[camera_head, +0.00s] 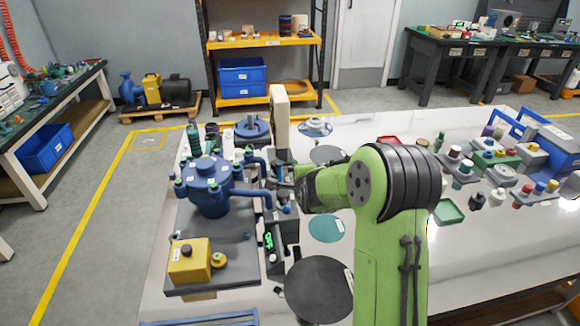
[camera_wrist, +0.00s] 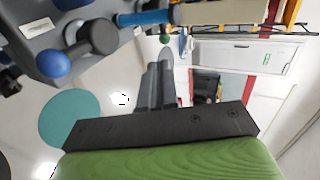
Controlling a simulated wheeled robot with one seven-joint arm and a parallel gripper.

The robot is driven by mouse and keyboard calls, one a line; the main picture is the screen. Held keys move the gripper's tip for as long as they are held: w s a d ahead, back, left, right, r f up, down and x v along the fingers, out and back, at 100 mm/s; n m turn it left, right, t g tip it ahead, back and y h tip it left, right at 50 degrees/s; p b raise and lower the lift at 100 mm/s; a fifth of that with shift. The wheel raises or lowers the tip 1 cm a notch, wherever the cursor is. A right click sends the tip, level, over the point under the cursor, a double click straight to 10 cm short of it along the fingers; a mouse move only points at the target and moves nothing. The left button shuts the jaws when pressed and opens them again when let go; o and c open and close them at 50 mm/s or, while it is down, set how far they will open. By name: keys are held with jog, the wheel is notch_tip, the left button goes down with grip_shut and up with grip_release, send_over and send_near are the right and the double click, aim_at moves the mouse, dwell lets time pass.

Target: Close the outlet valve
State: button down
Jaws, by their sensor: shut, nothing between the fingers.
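A blue pressure vessel (camera_head: 208,185) stands on a grey base plate, with blue pipes running off its right side. A small valve lever with a blue ball end (camera_head: 285,209) sits by the end of the lower pipe. In the wrist view, a blue ball (camera_wrist: 54,63) sits on a dark grey handle (camera_wrist: 97,37) at upper left, near a blue pipe (camera_wrist: 146,17). No readable label marks it as the outlet valve. My gripper (camera_wrist: 158,68) is shut and empty, its dark fingers together, to the right of the ball and apart from it. The fingertips are partly hidden in the head view.
A yellow box (camera_head: 189,262) with a dark knob sits on the front of the base plate. A beige upright block (camera_head: 279,120) rises behind the pipes. A teal disc (camera_head: 326,228) and a dark round mat (camera_head: 318,289) lie on the table. Several small parts crowd the right side.

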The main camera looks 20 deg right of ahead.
aim_at(289, 163)
jog(key=x, duration=0.4)
jog(key=b+x, duration=0.1)
jog(key=x, duration=0.4)
jog(key=b+x, duration=0.1)
jog(key=x, duration=0.3)
jog(key=shift+w+d+r, duration=0.1)
jog(key=shift+w+r, duration=0.1)
jog(key=shift+w, duration=0.3)
